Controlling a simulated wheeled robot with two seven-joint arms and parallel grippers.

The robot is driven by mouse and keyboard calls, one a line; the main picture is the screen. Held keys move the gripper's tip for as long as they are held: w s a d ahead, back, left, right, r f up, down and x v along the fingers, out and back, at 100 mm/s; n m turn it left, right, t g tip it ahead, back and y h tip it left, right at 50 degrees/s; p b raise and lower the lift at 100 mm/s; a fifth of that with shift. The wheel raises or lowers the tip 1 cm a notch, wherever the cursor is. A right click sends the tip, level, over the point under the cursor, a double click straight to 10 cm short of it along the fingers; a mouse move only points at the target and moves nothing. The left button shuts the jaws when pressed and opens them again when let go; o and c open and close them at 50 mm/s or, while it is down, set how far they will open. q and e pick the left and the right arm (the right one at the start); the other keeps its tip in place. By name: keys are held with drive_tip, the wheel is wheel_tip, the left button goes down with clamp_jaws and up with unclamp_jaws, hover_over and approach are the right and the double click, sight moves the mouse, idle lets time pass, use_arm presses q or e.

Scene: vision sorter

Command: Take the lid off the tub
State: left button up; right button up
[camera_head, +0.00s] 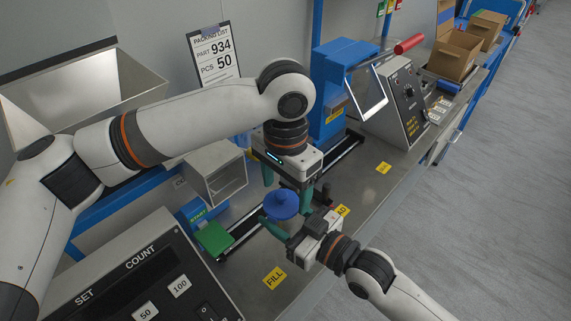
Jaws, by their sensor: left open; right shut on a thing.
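The round blue lid (281,205) with its small raised middle is seen from above, on the bench between my two grippers. The tub's body is hidden beneath the lid and behind the fingers. My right gripper (288,222) comes in from the lower right, low at the near side of the lid, and is shut on the tub. My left gripper (286,188) points down just behind and above the lid. Its green fingers are open and apart, with nothing visible between them. I cannot tell whether they touch the lid.
A green pad (214,238) and an open grey metal box (216,172) stand left of the lid. A blue machine (331,85) with a tilted screen (367,93) stands behind. A counter panel (130,275) fills the lower left. The bench near the yellow FILL label (274,278) is clear.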

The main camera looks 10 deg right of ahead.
use_arm(q)
drive_tip(key=shift+f, duration=1.05)
drive_tip(key=c, duration=0.9)
drive_tip(key=shift+o, duration=0.2)
drive_tip(key=shift+r, duration=0.15)
drive_tip(key=shift+r, duration=0.95)
